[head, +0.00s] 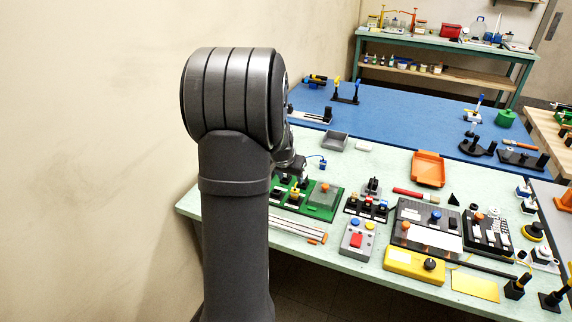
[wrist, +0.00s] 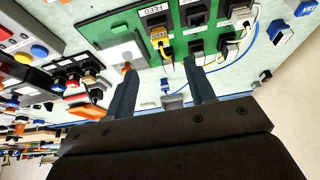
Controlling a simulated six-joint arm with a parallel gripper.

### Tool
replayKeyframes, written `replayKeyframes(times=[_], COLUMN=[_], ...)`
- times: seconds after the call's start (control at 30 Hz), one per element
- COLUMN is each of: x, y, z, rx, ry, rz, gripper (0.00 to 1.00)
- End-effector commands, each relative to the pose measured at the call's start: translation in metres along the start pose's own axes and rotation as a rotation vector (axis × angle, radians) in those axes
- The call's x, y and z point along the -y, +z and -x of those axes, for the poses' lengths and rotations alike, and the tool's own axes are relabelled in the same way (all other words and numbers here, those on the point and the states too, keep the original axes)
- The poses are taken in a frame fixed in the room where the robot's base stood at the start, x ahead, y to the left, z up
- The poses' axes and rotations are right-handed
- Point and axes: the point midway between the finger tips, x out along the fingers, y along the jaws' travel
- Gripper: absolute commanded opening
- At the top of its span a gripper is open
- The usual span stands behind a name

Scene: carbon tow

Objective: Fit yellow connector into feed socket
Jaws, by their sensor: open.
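In the wrist view the yellow connector (wrist: 160,38) is at the black feed socket (wrist: 154,21), under the FEED label on the green board (wrist: 222,54). A yellow cable hangs from it. I cannot tell how deeply it is seated. My gripper (wrist: 158,72) is open, its two dark fingers apart and nothing between them. The fingertips are on the near side of the connector, one to each side of it in the picture and apart from it. In the head view my arm hides most of the gripper; the green board (head: 325,207) shows beside the arm.
Other black sockets (wrist: 196,14) stand beside the feed socket. A blue cable (wrist: 222,68) arcs along the board, and a blue connector (wrist: 281,32) lies near it. A grey box with buttons (head: 357,240) and a yellow box (head: 414,265) stand to the right on the crowded bench.

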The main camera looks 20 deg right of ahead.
Motion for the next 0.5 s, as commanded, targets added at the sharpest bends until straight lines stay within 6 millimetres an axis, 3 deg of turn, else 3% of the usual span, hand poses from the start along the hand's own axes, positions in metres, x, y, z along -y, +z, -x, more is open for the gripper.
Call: replayKeyframes(times=[0.2,0.5], x=[0.001,0.0], y=[-0.001,0.0], z=[0.044,0.071], rx=[-0.003,0.0], ry=[-0.002,-0.001], rz=[0.001,0.0], gripper=[0.5,0.5])
